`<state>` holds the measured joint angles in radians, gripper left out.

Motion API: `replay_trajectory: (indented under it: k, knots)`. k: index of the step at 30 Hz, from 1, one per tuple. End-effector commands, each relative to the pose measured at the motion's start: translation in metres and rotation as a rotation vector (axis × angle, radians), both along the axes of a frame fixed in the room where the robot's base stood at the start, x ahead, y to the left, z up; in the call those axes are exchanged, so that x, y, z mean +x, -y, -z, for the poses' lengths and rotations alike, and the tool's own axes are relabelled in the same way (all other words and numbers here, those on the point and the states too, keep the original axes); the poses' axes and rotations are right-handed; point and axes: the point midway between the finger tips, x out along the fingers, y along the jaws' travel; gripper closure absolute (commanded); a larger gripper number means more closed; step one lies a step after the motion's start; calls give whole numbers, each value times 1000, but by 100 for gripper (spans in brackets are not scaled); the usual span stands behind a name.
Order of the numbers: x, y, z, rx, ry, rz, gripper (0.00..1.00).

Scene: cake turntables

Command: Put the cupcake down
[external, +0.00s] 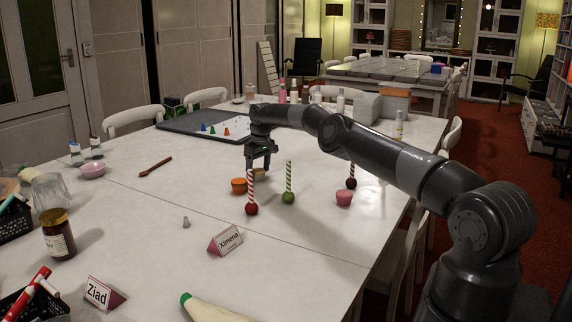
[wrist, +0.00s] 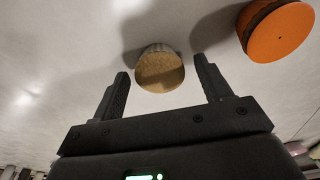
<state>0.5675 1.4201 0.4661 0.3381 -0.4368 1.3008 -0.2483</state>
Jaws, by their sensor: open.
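A small tan round cupcake (wrist: 160,70) stands on the white table between my spread fingertips, with a gap showing on both sides. In the external view the tan cupcake (external: 259,174) shows just under my gripper, partly hidden by a striped stick. My gripper (external: 259,163) points down and is open; in the wrist view both fingers of the gripper (wrist: 161,66) hold nothing. An orange cupcake (external: 239,185) stands close by, and the orange cupcake (wrist: 277,30) shows at top right of the wrist view. A pink cupcake (external: 344,198) stands further right.
Striped sticks on round bases, red (external: 251,208), green (external: 289,197) and dark (external: 351,183), stand near my gripper. A grey tray (external: 185,122) with small coloured cones lies behind. A Ximena name card (external: 226,240) stands in front. The table's left middle is mostly clear.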

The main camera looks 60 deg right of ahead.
Motion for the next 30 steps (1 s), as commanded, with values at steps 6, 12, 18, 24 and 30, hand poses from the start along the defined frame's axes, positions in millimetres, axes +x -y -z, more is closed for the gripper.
replay_trajectory:
  k: [6,12,18,24,30]
  knots:
    - [-3,0,-27,-2,2,-1,29]
    - [-8,-1,-70,-2,3,0,29]
    - [-12,-2,-104,0,1,0,29]
    - [-13,-7,-123,-3,2,-6,29]
    - [-5,-51,-176,-32,22,-61,29]
